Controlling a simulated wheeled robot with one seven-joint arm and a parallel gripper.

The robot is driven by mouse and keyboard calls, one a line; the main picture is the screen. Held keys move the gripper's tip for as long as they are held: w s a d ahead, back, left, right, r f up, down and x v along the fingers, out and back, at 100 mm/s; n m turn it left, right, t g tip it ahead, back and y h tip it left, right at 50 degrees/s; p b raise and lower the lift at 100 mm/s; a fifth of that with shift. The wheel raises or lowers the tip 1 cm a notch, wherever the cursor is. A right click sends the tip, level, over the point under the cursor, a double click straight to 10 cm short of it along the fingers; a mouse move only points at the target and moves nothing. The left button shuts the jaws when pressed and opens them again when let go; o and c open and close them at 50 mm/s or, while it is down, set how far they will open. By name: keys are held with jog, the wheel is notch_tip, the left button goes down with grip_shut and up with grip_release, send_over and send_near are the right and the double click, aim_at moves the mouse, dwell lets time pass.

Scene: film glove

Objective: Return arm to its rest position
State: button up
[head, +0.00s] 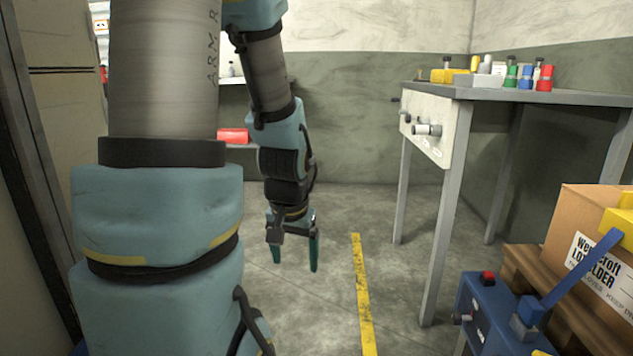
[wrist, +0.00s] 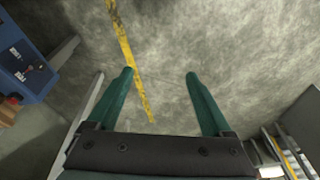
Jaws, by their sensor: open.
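My gripper (head: 294,252) hangs from my arm near the middle of the head view, pointing down above the concrete floor. Its two green fingers are apart, with nothing between them. In the wrist view my gripper (wrist: 160,75) also shows open and empty, with bare floor beyond the fingertips. My teal and grey arm fills the left part of the head view and hides what is behind it.
A grey table (head: 480,93) with several small colored items stands at the right. A blue box (head: 495,310) with a lever and a cardboard box (head: 570,235) are at the lower right. A yellow line (head: 362,290) crosses open floor. A shelf with a red item (head: 233,135) is behind my arm.

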jog(key=s+a+r+n+g+p, duration=0.1)
jog(key=s+a+r+n, duration=0.1)
jog(key=s+a+r, duration=0.15)
notch_tip(320, 180, up, 31)
jog(key=d+p, duration=0.1)
jog(key=p, duration=3.1)
jog(key=shift+r, duration=0.1)
